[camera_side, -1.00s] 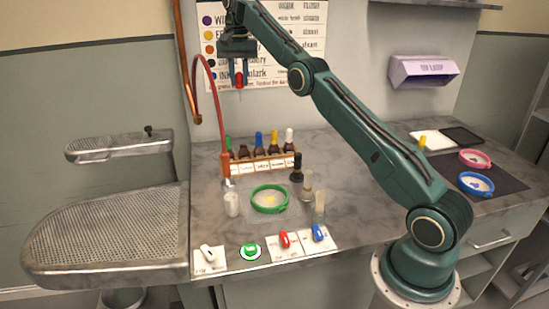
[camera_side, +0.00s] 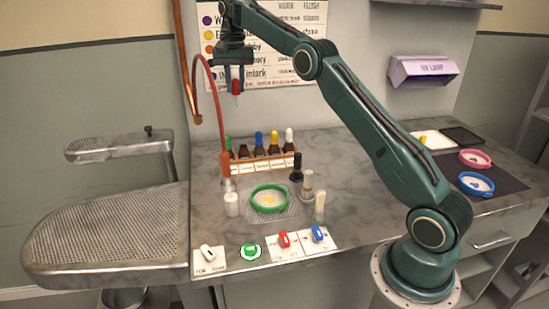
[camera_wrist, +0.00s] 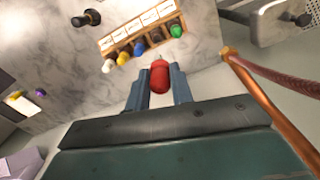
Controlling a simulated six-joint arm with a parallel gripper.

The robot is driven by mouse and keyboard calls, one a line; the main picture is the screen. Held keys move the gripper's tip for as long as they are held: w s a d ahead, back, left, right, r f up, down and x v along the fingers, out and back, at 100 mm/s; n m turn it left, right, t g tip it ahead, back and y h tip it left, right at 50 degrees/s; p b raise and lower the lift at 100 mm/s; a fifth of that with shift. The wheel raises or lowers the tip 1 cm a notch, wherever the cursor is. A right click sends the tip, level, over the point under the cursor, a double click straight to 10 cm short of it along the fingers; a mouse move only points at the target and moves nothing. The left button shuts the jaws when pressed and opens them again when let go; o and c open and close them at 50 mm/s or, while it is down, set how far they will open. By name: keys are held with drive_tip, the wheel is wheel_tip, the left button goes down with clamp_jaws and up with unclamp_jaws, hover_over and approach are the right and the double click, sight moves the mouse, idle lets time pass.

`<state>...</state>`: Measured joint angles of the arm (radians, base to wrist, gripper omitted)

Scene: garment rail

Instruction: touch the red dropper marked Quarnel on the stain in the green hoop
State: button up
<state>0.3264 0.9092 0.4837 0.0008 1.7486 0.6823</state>
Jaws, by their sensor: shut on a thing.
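My gripper (camera_side: 235,80) is high above the back of the counter, in front of the wall chart. It is shut on the red dropper (camera_side: 236,88), whose red bulb also shows between the fingers in the wrist view (camera_wrist: 160,76). I cannot read a name on it.
A wooden rack (camera_side: 262,167) of bottles with coloured tops stands at the back. A black-topped bottle (camera_side: 296,170), small jars and a white pot (camera_side: 231,204) surround the hoop. A copper pipe with a red hose (camera_side: 208,85) rises left of my gripper.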

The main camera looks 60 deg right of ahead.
drive_tip(key=s+a+f, duration=0.5)
drive_tip(key=s+f, duration=0.1)
drive_tip(key=s, duration=0.3)
drive_tip(key=s+a+f, duration=0.5)
drive_tip(key=s+f, duration=0.2)
drive_tip(key=s, duration=0.2)
drive_tip(key=shift+a, duration=0.3)
drive_tip(key=shift+f, duration=0.15)
drive_tip(key=shift+f, duration=2.8)
drive_tip(key=shift+f, duration=0.55)
drive_tip(key=shift+r, duration=0.1)
idle(0.3)
wheel_tip(320, 180, up, 7)
idle(1.1)
idle(0.4)
